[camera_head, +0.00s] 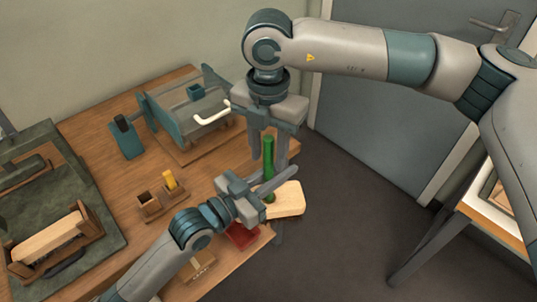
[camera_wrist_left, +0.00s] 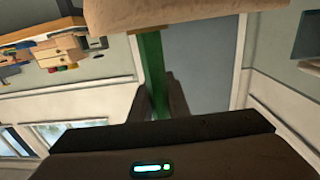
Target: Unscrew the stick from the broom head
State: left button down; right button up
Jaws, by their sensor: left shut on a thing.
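The green stick (camera_head: 268,152) stands about upright on the pale wooden broom head (camera_head: 288,200) at the table's right edge. My left gripper (camera_head: 268,189) reaches in from the lower left and is shut on the stick low down, just above the head. In the left wrist view the green stick (camera_wrist_left: 152,62) runs between my left fingers (camera_wrist_left: 160,98), with the broom head (camera_wrist_left: 160,12) along the top edge. My right gripper (camera_head: 269,155) points down from above; its fingers are apart on either side of the stick's upper part, with visible gaps.
The wooden table (camera_head: 95,130) carries a teal-framed fixture (camera_head: 185,115), small wooden blocks (camera_head: 150,204), one with a yellow piece (camera_head: 170,181), and a red item (camera_head: 241,236). A dark mat (camera_head: 45,150) with a wooden box (camera_head: 50,245) lies at left.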

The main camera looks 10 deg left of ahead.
aim_at(268, 138)
jog(key=shift+r, duration=1.6)
jog(key=shift+o, duration=0.3)
jog(key=shift+s+a+r+m, duration=0.1)
jog(key=shift+r+m, duration=2)
jog(key=shift+r, duration=0.4)
jog(key=shift+f, duration=0.2)
notch_tip(268, 138, down, 12)
jog(key=shift+r, duration=0.15)
